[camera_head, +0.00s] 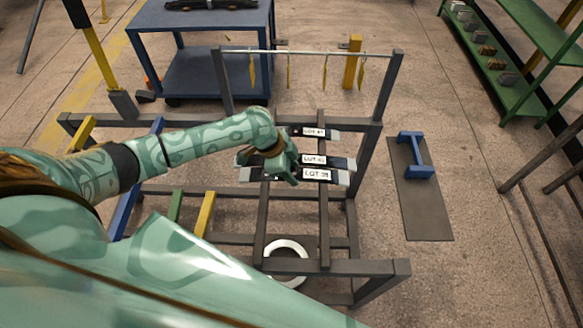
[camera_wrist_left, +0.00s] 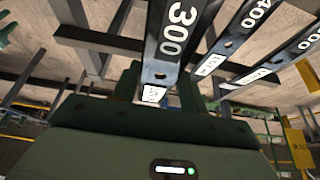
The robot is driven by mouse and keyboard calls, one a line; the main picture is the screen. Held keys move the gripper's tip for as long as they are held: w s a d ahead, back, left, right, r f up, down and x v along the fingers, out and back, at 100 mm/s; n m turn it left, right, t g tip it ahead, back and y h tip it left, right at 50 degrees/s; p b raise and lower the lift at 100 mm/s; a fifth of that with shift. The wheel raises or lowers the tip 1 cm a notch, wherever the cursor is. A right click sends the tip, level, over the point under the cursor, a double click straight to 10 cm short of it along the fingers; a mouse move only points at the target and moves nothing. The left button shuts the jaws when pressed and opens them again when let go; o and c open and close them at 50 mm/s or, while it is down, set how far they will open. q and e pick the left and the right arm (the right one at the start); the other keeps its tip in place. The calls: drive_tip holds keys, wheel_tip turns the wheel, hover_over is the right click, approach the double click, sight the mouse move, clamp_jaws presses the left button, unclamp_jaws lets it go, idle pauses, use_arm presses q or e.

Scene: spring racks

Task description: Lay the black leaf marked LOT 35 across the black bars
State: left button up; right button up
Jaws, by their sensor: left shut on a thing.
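My left gripper (camera_head: 287,172) is shut on a black leaf (camera_head: 317,175) with silver ends. Its white label looks like LOT 35, but the last digit is blurred. In the left wrist view this leaf (camera_wrist_left: 170,35) shows a large white 300 and runs up from the jaws. It lies crosswise above the two dark bars (camera_head: 324,228) of the rack; I cannot tell whether it touches them. Just behind it is another labelled black leaf (camera_head: 313,160), and farther back a third (camera_head: 314,132). The other leaves (camera_wrist_left: 252,20) show 400 in the wrist view.
The rack's upright frame carries a crossbar (camera_head: 310,53) with hanging yellow tags. A white ring (camera_head: 286,247) is low under the bars. A blue stand (camera_head: 417,168) is on a dark mat at right. A blue table (camera_head: 200,16) is behind. The front bars are bare.

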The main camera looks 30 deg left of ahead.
use_arm(q)
wheel_tip(320, 180, down, 7)
drive_tip(key=b, duration=0.4)
drive_tip(key=shift+f+b, duration=0.75)
drive_tip(key=shift+f, duration=0.1)
idle(0.7)
drive_tip(key=o, duration=1)
drive_tip(key=shift+o, duration=0.8)
drive_tip(key=shift+s, duration=0.1)
drive_tip(key=p+v, duration=0.4)
drive_tip(key=v, duration=1.2)
drive_tip(key=shift+a+r, duration=0.15)
drive_tip(key=shift+r, duration=0.05)
